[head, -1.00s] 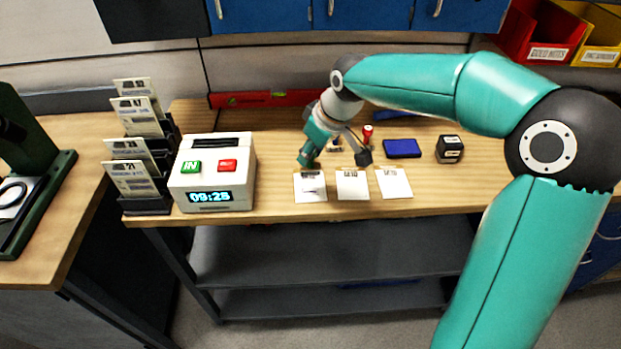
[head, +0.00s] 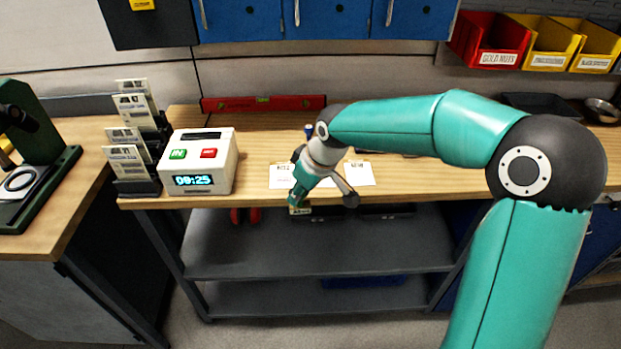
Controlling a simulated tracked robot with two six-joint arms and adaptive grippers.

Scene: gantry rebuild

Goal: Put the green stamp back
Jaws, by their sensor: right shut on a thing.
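My right gripper (head: 324,201) reaches down at the front edge of the workbench, in front of the white cards. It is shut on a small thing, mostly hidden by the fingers. A bit of green and cream (head: 300,210) shows at the left fingertip; I take it for the green stamp, but its shape is not clear. A blue handle top (head: 309,130) shows just behind the wrist. The rest of the stamp area is hidden behind my right arm. My left gripper is not in view.
White cards (head: 360,174) lie along the bench's front edge. A white time clock (head: 205,160) and a card rack (head: 139,188) stand at the left. A red level (head: 263,104) lies at the back.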

